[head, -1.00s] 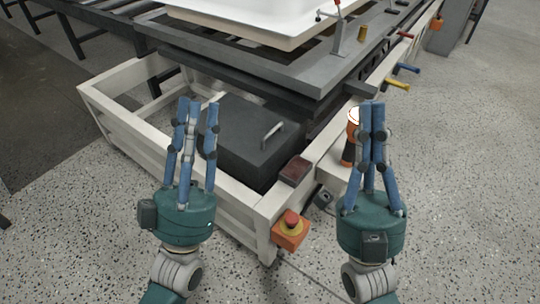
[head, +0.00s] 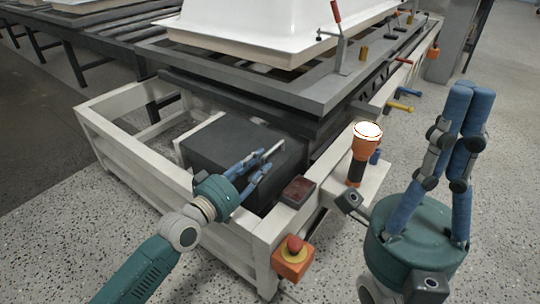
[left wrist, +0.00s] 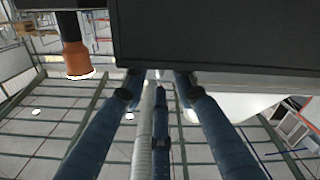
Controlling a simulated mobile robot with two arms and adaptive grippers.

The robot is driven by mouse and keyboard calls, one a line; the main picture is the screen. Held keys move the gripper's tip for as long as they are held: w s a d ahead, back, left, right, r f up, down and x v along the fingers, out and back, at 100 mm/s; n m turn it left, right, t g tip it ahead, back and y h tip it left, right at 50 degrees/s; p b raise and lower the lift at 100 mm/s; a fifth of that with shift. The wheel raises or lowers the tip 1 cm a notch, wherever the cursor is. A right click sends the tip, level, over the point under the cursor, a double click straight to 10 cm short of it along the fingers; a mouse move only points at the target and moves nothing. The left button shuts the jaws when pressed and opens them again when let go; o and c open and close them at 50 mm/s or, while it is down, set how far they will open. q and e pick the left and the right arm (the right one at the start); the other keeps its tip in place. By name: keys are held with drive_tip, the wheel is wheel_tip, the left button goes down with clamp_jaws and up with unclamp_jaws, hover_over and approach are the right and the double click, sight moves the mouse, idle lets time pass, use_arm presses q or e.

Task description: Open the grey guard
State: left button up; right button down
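The grey guard (head: 215,145) is a dark box-shaped cover low in the white frame, below the tub fixture. Its metal bar handle (head: 272,151) is on the side facing right. My left gripper (head: 268,163) reaches over the frame rail, with its fingers at the handle and their tips apart. Contact with the handle cannot be made out.
An orange lamp (head: 366,140) stands on a ledge right of the guard. A red emergency button (head: 294,246) and a dark red box (head: 298,190) sit at the frame's front corner. The white tub (head: 250,30) rests above. Open floor lies in front.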

sight(266, 155)
use_arm(q)
drive_tip(key=b+x, duration=0.1)
drive_tip(key=x, duration=0.3)
drive_tip(key=shift+w+d+f+b, duration=0.15)
drive_tip(key=shift+w+d+b, duration=0.05)
drive_tip(key=shift+w+b, duration=0.1)
drive_tip(key=shift+w+d, duration=0.4)
drive_tip(key=shift+w, duration=0.1)
clamp_jaws()
